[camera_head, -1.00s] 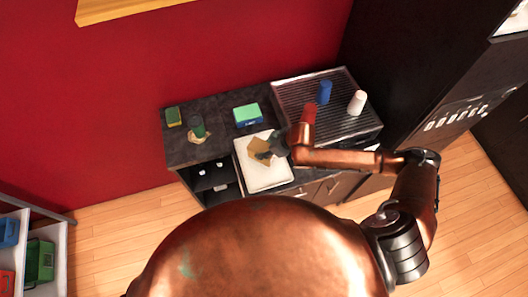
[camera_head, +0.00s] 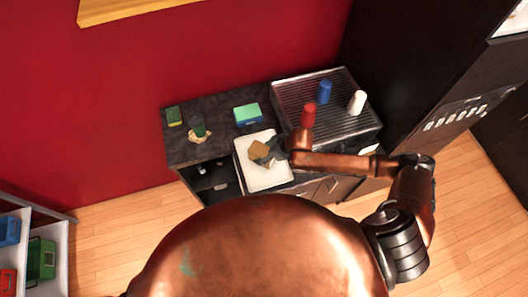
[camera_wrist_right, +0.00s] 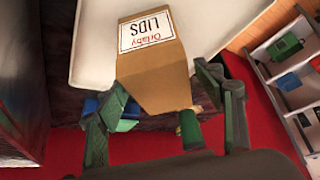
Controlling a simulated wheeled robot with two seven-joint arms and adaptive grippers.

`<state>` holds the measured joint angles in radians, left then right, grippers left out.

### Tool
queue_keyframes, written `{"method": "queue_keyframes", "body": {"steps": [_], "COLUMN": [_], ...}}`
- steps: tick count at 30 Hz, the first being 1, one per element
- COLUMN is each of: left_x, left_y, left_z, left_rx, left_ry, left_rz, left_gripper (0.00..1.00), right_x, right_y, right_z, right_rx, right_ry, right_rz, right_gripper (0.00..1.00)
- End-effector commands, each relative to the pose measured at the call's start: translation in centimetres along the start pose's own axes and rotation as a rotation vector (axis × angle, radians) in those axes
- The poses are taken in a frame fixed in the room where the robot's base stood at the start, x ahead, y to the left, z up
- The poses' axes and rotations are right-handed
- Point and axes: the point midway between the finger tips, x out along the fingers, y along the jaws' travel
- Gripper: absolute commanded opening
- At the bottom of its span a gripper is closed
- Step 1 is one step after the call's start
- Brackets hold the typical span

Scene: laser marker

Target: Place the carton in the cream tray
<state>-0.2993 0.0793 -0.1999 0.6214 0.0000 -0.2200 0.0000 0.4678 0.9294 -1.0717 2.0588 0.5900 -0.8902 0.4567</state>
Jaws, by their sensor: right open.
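The brown cardboard carton (camera_head: 258,149), with a white label reading "LIDS", is at the upper part of the cream tray (camera_head: 266,182). In the right wrist view the carton (camera_wrist_right: 156,68) is in front of the pale tray surface (camera_wrist_right: 90,48). My right gripper (camera_head: 270,151) is at the carton's right side in the head view. In the wrist view its open green-grey fingers (camera_wrist_right: 165,88) stand on either side of the carton. Whether they touch it, I cannot tell. My left gripper is not in view.
A green-and-blue box (camera_head: 247,114) stands behind the tray. Red (camera_head: 308,115), blue (camera_head: 324,91) and white (camera_head: 357,102) cylinders stand on the ribbed metal surface to the right. A dark green item (camera_head: 198,126) and a sponge-like block (camera_head: 174,115) are at left.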

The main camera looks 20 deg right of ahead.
Motion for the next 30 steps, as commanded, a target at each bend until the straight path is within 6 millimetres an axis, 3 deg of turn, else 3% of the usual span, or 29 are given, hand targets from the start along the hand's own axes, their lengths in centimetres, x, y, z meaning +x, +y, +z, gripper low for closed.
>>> {"method": "queue_keyframes", "body": {"steps": [8,21,30], "left_x": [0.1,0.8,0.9], "left_y": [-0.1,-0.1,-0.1], "left_z": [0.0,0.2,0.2], "left_rx": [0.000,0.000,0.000], "left_ry": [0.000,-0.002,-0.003], "left_rz": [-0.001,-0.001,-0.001], "left_gripper": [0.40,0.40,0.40], "right_x": [-1.3,-9.9,-12.2], "right_y": [0.1,0.1,0.0], "right_z": [0.0,0.0,-0.1], "right_rx": [-0.001,-0.002,0.000], "right_ry": [0.001,0.000,0.000], "right_rz": [0.001,0.002,0.001], "right_gripper": [0.62,0.62,0.62]}}
